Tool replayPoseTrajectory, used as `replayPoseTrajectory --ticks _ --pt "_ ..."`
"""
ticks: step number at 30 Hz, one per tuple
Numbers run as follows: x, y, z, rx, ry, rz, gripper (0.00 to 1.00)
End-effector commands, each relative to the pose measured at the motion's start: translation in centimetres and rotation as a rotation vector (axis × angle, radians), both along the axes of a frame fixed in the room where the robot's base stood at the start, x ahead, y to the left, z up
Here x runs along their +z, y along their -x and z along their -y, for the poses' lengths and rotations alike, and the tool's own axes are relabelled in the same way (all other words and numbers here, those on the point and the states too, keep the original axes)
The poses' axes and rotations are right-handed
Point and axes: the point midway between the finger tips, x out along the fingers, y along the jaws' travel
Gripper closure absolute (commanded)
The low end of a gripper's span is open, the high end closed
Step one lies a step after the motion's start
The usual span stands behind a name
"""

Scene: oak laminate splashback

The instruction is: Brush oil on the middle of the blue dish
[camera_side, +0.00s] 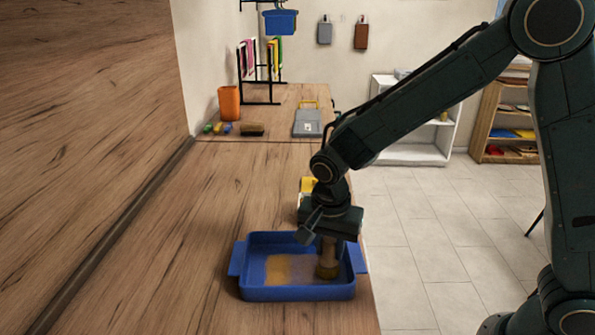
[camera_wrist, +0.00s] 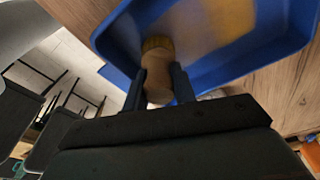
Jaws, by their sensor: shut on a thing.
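The blue dish (camera_side: 294,294) is a rectangular tray with side handles on the wooden counter. My gripper (camera_side: 329,240) is over the dish's right part, pointing down, shut on a wooden brush (camera_side: 327,262). The brush's lower end is inside the dish, at or very near its floor; exact contact is unclear. In the wrist view the brush (camera_wrist: 158,85) sits between both fingers, with the blue dish (camera_wrist: 285,55) beyond it.
A yellow object (camera_side: 308,184) stands behind my gripper, partly hidden. Farther back are an orange cup (camera_side: 229,103), a dark brush-like block (camera_side: 252,130), a grey clipboard-like item (camera_side: 307,122) and a black rack (camera_side: 262,103). The counter left of the dish is clear.

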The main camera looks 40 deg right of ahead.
Motion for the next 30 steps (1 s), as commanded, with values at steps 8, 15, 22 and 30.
replayPoseTrajectory --ticks 8,15,22,30 --pt "0.0 -0.5 -0.6 0.001 0.000 0.000 0.96" --pt "0.0 -1.1 -1.2 0.001 0.000 0.001 0.96" --pt "-0.1 -1.3 -1.6 0.001 -0.001 -0.001 0.96" --pt "-0.1 -1.3 -1.6 0.001 -0.001 -0.001 0.96"
